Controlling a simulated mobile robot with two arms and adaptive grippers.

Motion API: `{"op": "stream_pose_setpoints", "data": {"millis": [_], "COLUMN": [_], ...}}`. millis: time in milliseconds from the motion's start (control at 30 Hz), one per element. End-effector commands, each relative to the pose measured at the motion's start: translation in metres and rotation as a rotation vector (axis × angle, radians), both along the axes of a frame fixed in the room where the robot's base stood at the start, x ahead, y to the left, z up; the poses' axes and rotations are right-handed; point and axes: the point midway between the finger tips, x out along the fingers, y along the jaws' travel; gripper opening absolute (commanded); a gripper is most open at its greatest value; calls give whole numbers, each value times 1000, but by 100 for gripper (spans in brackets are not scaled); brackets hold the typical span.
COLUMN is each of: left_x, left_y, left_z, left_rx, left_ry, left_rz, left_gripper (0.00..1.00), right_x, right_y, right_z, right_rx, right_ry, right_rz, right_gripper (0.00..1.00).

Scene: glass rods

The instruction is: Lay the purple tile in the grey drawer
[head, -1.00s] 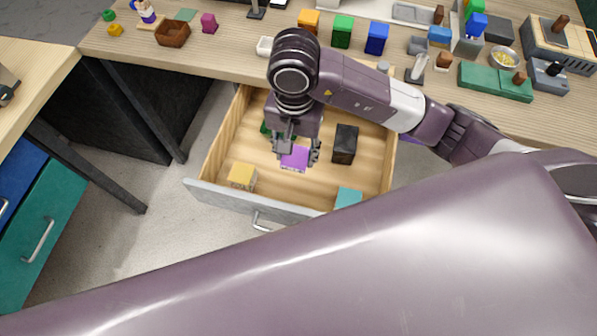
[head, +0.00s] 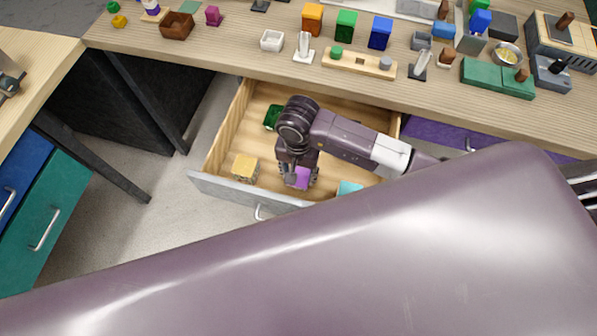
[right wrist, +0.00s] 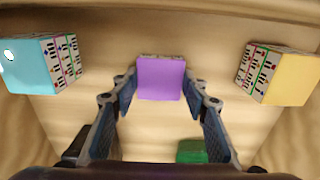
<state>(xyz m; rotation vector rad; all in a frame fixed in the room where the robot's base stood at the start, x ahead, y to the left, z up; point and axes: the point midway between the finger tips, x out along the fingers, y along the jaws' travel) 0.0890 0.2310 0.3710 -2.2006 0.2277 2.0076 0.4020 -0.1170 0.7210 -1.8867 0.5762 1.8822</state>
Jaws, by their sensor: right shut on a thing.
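The purple tile (head: 302,178) is between the fingers of my right gripper (head: 300,182), low inside the open grey drawer (head: 225,189). In the right wrist view the tile (right wrist: 161,78) sits between the two fingertips (right wrist: 160,85), which are shut on it. The drawer's wooden floor shows around it; I cannot tell whether the tile touches that floor. My left gripper is not in view.
The drawer also holds a yellow-topped block (head: 245,168), a cyan block (head: 349,188), a green thing (head: 271,118) and a dark block (right wrist: 75,150). Bare floor lies between them. The desk above (head: 240,55) carries many small objects. A purple drawer (head: 440,135) is at the right.

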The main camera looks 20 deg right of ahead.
Motion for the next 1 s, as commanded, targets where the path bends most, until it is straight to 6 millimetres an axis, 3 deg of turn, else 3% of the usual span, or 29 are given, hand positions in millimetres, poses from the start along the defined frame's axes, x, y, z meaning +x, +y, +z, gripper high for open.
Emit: {"op": "stream_pose_setpoints", "data": {"millis": [267, 300, 433, 833, 1000], "left_x": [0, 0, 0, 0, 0], "left_y": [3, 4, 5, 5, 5], "left_z": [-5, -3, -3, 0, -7], "left_rx": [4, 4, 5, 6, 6], "left_ry": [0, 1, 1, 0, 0], "left_rz": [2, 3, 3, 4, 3], "left_gripper": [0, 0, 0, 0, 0], "right_x": [0, 0, 0, 1, 3], "right_y": [0, 0, 0, 0, 0], "right_z": [-4, -3, -2, 5, 35], "right_rx": [0, 1, 1, 1, 1], "right_ry": [-1, 0, 0, -2, -7], "right_rz": [0, 0, 0, 0, 2], "right_gripper": [13, 45, 59, 59, 59]}}
